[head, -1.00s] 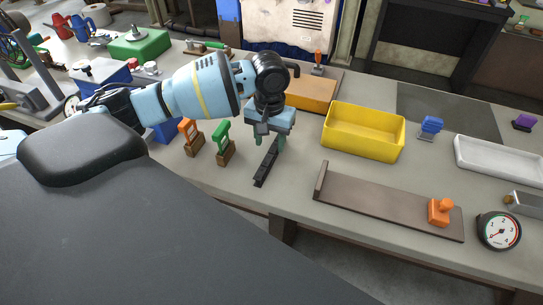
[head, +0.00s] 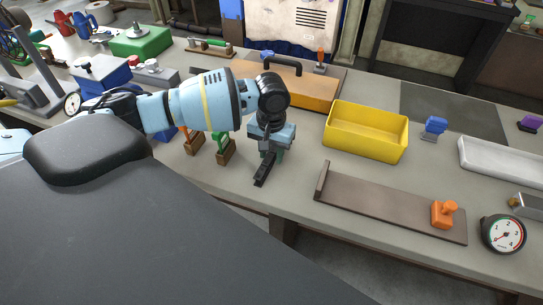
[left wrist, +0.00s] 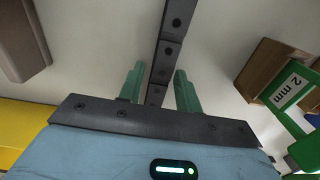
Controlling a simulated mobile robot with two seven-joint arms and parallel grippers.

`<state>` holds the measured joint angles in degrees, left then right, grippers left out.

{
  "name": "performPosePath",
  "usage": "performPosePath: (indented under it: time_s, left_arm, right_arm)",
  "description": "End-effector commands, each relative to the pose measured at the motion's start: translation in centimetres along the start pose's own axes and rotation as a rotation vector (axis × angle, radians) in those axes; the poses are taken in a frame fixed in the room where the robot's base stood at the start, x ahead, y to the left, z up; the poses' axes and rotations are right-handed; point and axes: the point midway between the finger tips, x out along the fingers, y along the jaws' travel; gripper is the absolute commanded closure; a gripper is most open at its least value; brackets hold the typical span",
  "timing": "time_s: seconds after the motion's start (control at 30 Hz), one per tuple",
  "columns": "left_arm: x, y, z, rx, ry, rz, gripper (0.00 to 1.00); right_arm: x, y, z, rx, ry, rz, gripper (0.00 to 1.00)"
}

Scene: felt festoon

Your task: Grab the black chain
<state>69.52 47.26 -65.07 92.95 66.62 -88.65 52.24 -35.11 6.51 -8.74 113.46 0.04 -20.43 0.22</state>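The black chain (head: 262,172) is a straight strip of dark links on the grey bench, near its front edge. In the left wrist view the chain (left wrist: 168,45) runs up from between the fingers to the top edge. My left gripper (head: 271,154) is low over the chain's far end, pointing down. In the left wrist view its green fingers (left wrist: 159,70) are apart, one on each side of the chain, with small gaps to it. The gripper body hides the chain's far end. My right gripper is not in view.
Two small stands, one green-handled (head: 224,150) and one orange-handled (head: 194,142), are just left of the gripper. A yellow bin (head: 367,142) and a brown board (head: 385,205) are to the right. The bench between chain and board is clear.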

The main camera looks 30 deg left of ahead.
Motion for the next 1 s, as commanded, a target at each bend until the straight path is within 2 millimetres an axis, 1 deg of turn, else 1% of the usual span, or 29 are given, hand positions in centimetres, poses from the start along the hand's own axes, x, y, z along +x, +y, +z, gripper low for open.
performPosePath:
  time_s: [0.03,0.23,0.27,0.67,0.83,0.97,1.0]
  left_arm:
    - [0.0,0.0,0.0,0.000,0.000,0.000,0.73]
    - [0.0,0.0,0.0,0.000,0.000,0.000,0.99]
    - [0.0,0.0,0.0,0.000,0.000,0.000,1.00]
    - [-0.4,0.1,-0.1,0.000,0.002,0.002,1.00]
    - [-1.7,0.1,-0.1,0.000,0.003,0.002,1.00]
    - [-3.6,0.1,-0.1,0.000,0.004,0.004,1.00]
    - [-4.0,0.2,0.2,0.002,0.002,0.002,1.00]
  right_arm:
    - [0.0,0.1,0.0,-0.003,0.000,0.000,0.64]
    - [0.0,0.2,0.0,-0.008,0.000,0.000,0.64]
    - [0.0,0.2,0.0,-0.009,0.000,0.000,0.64]
    - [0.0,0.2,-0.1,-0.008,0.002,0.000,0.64]
    - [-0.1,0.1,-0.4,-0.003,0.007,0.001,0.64]
    - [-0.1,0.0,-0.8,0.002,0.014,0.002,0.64]
    - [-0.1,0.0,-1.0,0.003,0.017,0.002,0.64]
